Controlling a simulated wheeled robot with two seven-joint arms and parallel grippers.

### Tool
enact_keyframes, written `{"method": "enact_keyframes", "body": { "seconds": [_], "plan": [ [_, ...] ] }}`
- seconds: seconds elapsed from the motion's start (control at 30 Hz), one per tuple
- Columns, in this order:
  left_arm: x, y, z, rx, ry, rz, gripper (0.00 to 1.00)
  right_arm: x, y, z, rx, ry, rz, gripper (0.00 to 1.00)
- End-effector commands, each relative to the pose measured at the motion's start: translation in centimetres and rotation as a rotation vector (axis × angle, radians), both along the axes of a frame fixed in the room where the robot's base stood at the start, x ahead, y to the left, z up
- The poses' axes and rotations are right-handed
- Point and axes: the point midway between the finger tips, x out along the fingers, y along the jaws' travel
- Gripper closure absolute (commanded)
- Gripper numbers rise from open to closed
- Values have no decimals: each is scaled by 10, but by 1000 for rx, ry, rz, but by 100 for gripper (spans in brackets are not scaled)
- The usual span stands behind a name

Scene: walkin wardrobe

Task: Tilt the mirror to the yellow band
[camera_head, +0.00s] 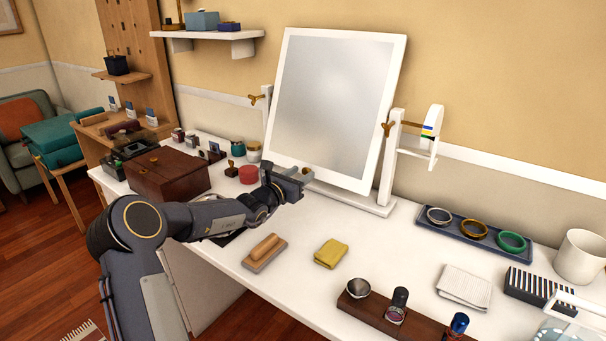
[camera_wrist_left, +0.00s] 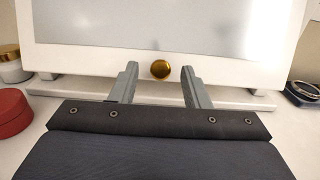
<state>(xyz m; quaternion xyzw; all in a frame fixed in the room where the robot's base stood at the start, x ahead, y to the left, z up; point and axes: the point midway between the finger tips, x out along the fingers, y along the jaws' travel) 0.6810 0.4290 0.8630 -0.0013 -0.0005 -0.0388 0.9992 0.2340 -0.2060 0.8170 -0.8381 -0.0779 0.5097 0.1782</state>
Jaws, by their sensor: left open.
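The white-framed mirror (camera_head: 333,105) stands tilted between two posts on the white table. My left gripper (camera_head: 300,174) is at the mirror's lower edge. In the left wrist view, its open fingers (camera_wrist_left: 160,72) appear on either side of the knob with clear gaps; whether the tips reach its depth I cannot tell. My right gripper is not in view.
A red round box (camera_head: 249,175) and a wooden box (camera_head: 168,174) stand left of the gripper. A brush (camera_head: 265,252) and a yellow cloth (camera_head: 331,253) lie in front. A bangle tray (camera_head: 460,246) lies right of the mirror stand.

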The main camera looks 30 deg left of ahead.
Motion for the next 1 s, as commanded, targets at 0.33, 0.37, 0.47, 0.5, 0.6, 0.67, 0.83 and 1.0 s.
{"method": "enact_keyframes", "body": {
  "seconds": [0.33, 0.37, 0.47, 0.5, 0.6, 0.67, 0.83, 1.0],
  "plan": [
    [18, -1, 0, 3, 1, 0, 58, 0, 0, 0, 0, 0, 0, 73],
    [18, -2, 0, 3, 1, 0, 58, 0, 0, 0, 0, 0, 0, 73],
    [17, -2, 0, 3, 1, 0, 59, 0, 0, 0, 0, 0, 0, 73],
    [17, -2, 0, 3, 1, 0, 64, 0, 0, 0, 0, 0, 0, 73],
    [17, -2, 0, 3, 1, -1, 77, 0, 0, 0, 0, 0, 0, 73],
    [17, -2, 0, 3, 1, -1, 85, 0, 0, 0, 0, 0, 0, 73],
    [17, -2, 0, 3, 1, -1, 100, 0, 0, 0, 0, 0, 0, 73],
    [18, -2, -1, 2, -1, -1, 100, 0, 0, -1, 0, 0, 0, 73]
  ]
}}
